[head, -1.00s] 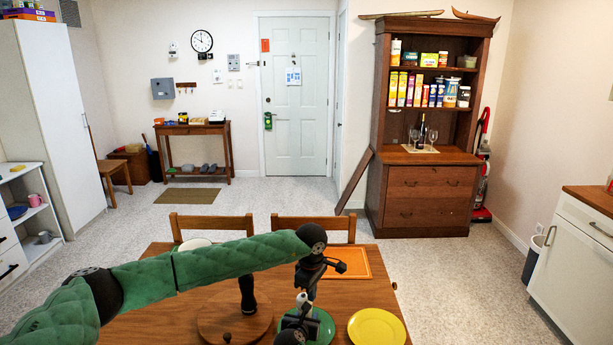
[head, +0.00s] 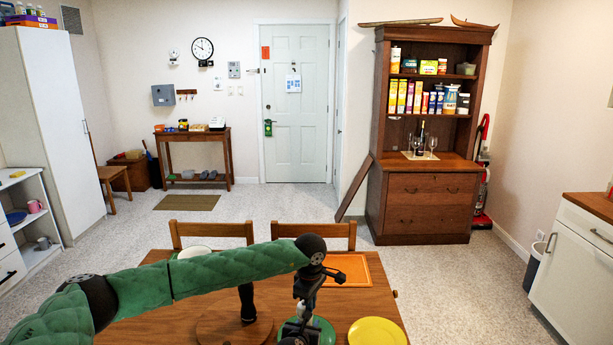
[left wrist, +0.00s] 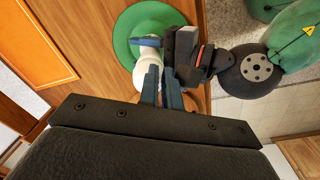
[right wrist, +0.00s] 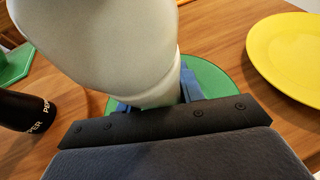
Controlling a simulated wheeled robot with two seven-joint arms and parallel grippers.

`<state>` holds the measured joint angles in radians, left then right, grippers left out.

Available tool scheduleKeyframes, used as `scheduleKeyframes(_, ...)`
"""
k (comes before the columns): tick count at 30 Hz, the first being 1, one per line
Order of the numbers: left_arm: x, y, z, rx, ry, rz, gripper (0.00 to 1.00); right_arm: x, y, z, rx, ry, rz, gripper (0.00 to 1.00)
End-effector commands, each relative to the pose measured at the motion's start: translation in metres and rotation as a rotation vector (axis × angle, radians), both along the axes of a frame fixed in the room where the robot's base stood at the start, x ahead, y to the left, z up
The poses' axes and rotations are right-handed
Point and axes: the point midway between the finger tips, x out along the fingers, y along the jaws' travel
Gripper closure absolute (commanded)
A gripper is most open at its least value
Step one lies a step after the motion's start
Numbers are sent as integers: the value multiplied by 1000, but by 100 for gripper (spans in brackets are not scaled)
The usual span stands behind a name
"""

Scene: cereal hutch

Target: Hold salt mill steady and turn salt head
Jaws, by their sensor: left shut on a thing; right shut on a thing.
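The white salt mill stands over a round green plate; it shows in the left wrist view (left wrist: 149,68) and fills the upper middle of the right wrist view (right wrist: 110,45). My left gripper (left wrist: 162,88) has its blue fingers closed at the mill. My right gripper (right wrist: 158,98) is shut on the mill, with a blue finger on each side of its narrower part. In the left wrist view the right gripper's dark body comes in from the right. In the head view my left arm and gripper mostly hide the mill. The green plate (right wrist: 215,78) lies under it.
A black pepper mill (head: 247,302) stands on a round wooden board (head: 222,330) to the left. A yellow plate (head: 377,332) lies to the right. An orange tray (head: 350,269) lies behind on the wooden table. Two chairs stand at the far edge.

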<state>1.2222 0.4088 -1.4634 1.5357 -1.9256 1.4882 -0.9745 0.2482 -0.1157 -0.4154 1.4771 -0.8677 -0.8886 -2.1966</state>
Motion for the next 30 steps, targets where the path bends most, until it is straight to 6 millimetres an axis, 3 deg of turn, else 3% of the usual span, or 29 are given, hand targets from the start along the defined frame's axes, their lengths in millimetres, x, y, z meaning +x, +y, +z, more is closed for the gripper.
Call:
scheduleKeyframes(1,-1,4,-6,8,6,4,100,1,-6,-2,-3,1,-7,95)
scheduleKeyframes(5,-1,3,-1,6,5,4,100,1,-5,-1,-3,1,-6,95)
scheduleKeyframes(21,-3,0,54,-1,0,-1,100,0,0,-2,-1,2,-1,96)
scheduleKeyframes(30,-4,0,60,-1,0,-1,100,-1,1,-2,0,3,0,96)
